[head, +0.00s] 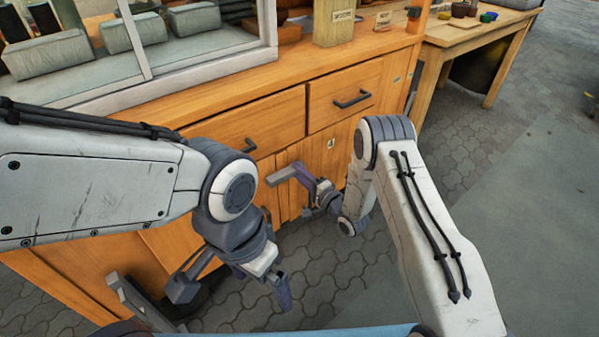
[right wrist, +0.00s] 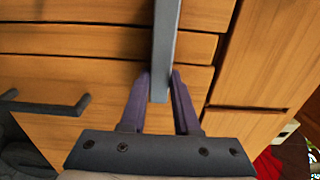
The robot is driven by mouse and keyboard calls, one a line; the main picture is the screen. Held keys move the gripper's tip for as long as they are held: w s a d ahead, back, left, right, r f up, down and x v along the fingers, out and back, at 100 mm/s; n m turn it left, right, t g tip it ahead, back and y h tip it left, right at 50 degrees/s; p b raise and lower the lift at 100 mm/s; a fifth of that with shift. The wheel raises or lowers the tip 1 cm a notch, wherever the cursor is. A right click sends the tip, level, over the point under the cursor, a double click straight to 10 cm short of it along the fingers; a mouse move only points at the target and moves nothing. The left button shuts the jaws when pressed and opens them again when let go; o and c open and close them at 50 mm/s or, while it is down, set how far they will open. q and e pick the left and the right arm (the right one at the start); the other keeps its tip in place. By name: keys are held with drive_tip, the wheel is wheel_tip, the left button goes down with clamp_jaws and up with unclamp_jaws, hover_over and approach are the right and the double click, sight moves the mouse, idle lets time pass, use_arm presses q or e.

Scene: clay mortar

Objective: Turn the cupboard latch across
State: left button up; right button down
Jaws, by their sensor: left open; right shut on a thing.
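The cupboard latch is a grey bar (head: 283,173) on the front of the wooden cupboard (head: 318,158), below the drawers. In the right wrist view the grey bar (right wrist: 163,50) comes down between the two purple fingers. My right gripper (head: 303,178) is shut on the bar near its end; its fingertips also show in the right wrist view (right wrist: 160,80). My left gripper (head: 283,292) is open and empty, low over the paving in front of the cupboard. One of its fingers is clear to see; the other is hard to make out.
Two drawers with dark handles (head: 352,99) sit above the cupboard doors. The counter (head: 300,58) carries a window frame and signs. A wooden table (head: 470,32) stands at the back right. Open paving (head: 460,130) lies to the right.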

drive_tip(key=shift+d+f, duration=0.1)
drive_tip(key=shift+d, duration=0.05)
drive_tip(key=c, duration=0.6)
unclamp_jaws()
drive_tip(key=shift+c, duration=0.2)
drive_tip(key=p+v, duration=0.2)
drive_tip(key=v, duration=0.8)
drive_tip(key=shift+s, duration=0.15)
